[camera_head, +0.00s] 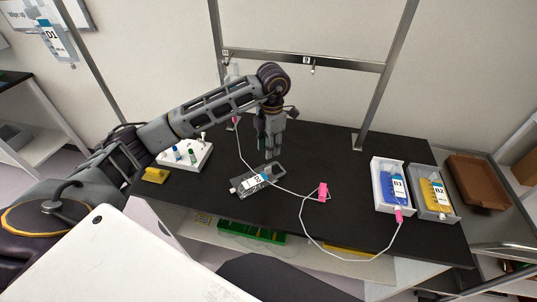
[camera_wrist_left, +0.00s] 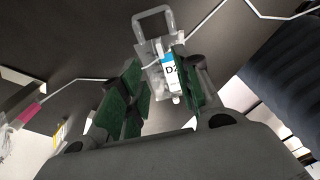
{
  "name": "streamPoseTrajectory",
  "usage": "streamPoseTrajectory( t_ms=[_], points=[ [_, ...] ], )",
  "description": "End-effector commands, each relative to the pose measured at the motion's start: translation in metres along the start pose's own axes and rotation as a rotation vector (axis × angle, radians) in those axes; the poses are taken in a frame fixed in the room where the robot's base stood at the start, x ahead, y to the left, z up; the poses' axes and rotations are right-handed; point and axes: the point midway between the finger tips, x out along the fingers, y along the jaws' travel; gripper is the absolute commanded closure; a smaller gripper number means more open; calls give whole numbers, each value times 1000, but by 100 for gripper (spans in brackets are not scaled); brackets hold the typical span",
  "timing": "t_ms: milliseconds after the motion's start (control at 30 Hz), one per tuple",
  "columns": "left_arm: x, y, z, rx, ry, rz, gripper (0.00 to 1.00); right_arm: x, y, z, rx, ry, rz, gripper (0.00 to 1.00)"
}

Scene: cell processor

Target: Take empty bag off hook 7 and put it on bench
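A clear, flat-looking bag (camera_head: 258,180) with a white and blue label lies on the black bench (camera_head: 320,165). In the left wrist view the bag (camera_wrist_left: 160,50) shows a "D" label and a hanger loop at its far end. My left gripper (camera_head: 270,148) points down over the bench, just behind the bag in the head view. In the left wrist view my left gripper (camera_wrist_left: 158,105) has its green-padded fingers apart; the bag shows beyond them, not gripped. Hook 7 cannot be made out. My right gripper is not in view.
A thin white tube runs from the bag past a pink clamp (camera_head: 323,192) to trays holding the blue B1 bag (camera_head: 393,190) and yellow B2 bag (camera_head: 434,193). A white vial rack (camera_head: 186,157) stands left. A metal frame (camera_head: 345,64) rises behind. A D1 bag (camera_head: 57,42) hangs far left.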

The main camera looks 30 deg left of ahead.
Motion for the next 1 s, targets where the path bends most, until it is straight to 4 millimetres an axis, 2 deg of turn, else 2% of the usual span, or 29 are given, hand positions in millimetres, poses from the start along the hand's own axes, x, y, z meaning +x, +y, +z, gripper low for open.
streamPoseTrajectory(
  t_ms=[100,300,1000],
  points=[
    [-13,0,0,1,0,0,67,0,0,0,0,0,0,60],
    [-22,0,0,1,0,0,67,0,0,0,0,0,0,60],
    [-23,0,0,1,1,0,67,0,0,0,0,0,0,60]
  ],
)
